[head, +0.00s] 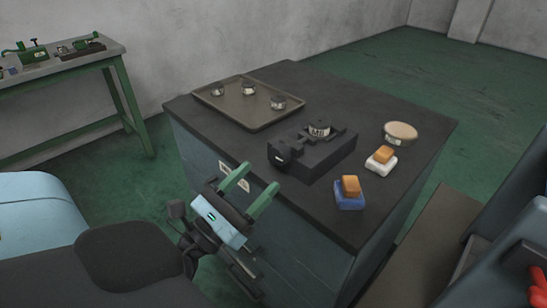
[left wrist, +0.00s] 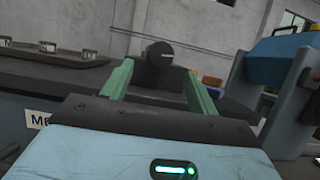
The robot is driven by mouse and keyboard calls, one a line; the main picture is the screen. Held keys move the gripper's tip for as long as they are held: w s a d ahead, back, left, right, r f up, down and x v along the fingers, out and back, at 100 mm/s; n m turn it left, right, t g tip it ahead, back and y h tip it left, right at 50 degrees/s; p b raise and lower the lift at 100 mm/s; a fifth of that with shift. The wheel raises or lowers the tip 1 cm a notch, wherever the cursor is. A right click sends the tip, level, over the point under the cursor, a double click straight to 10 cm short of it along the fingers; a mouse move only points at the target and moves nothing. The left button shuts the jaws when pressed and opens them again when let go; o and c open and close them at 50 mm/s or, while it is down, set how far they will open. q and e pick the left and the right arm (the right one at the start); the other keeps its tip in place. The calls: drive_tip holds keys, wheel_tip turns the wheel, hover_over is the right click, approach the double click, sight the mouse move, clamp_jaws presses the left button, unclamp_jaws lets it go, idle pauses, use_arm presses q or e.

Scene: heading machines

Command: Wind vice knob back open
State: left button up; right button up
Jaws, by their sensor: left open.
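The black vice (head: 312,153) sits on the dark cabinet top, with a round metal piece marked M8 (head: 319,130) held at its top. Its black knob (head: 279,153) is on the end facing me. In the left wrist view the knob (left wrist: 160,64) shows straight ahead, between and beyond the fingers. My left gripper (head: 248,188) has green fingers spread open and empty, just in front of the cabinet edge and short of the knob. My right gripper is not in view.
A tray (head: 230,113) with several small round pieces lies at the back left. Blue (head: 349,199) and white (head: 381,165) blocks with orange tops and a round tan-topped item (head: 401,131) stand right of the vice. A green bench (head: 70,75) is far left.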

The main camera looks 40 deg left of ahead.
sight(276, 159)
use_arm(q)
drive_tip(key=p+x, duration=0.2)
drive_tip(key=x, duration=0.3)
drive_tip(key=shift+r, duration=0.1)
drive_tip(key=shift+w+p, duration=0.4)
drive_tip(key=shift+p, duration=0.05)
drive_tip(key=shift+d, duration=0.1)
drive_tip(key=c, duration=1)
drive_tip(key=shift+n, duration=0.4)
